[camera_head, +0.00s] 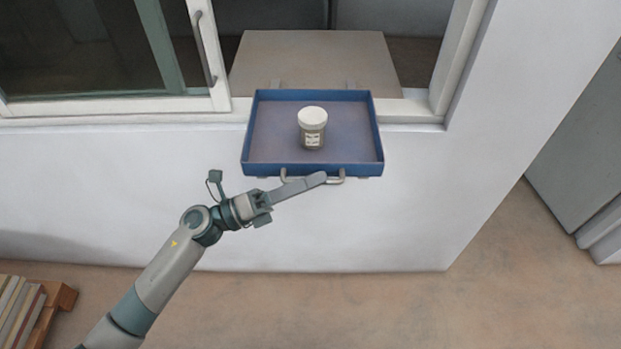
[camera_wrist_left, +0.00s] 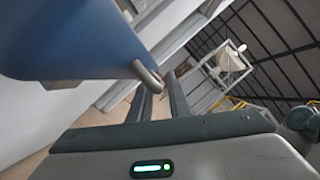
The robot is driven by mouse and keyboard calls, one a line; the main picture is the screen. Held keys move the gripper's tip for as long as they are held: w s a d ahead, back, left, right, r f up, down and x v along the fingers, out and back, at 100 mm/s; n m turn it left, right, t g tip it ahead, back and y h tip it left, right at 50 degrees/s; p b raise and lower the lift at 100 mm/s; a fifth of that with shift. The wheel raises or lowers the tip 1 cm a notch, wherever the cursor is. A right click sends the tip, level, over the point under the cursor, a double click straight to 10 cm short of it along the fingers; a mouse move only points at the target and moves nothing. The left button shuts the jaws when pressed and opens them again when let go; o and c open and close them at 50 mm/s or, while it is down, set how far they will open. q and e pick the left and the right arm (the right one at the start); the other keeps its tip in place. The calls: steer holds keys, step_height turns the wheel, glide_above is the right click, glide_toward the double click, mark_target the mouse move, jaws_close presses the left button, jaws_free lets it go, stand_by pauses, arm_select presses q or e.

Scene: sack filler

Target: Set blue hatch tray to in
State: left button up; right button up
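The blue hatch tray (camera_head: 248,133) sticks out from the window opening, past the white wall. A small jar (camera_head: 312,128) with a white lid stands upright in it. A grey bar handle (camera_head: 337,178) is on the tray's front side. My left gripper (camera_head: 318,179) is at this handle, coming in from the left. In the left wrist view, the blue tray (camera_wrist_left: 90,40) fills the upper left, and the handle (camera_wrist_left: 147,76) shows at the fingertips. The two fingers (camera_wrist_left: 159,88) stand apart with a gap between them; firm contact with the handle cannot be made out. My right gripper is not in view.
A flat beige surface (camera_head: 315,62) lies behind the tray inside the opening. A sliding glass window with a grey handle (camera_head: 204,48) is at the left. A pallet with books or boards (camera_head: 25,305) stands at lower left. Floor (camera_head: 400,310) in front is clear.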

arm_select(q)
steer(key=shift+c, duration=0.7)
jaws_close()
steer(key=shift+w, duration=0.15)
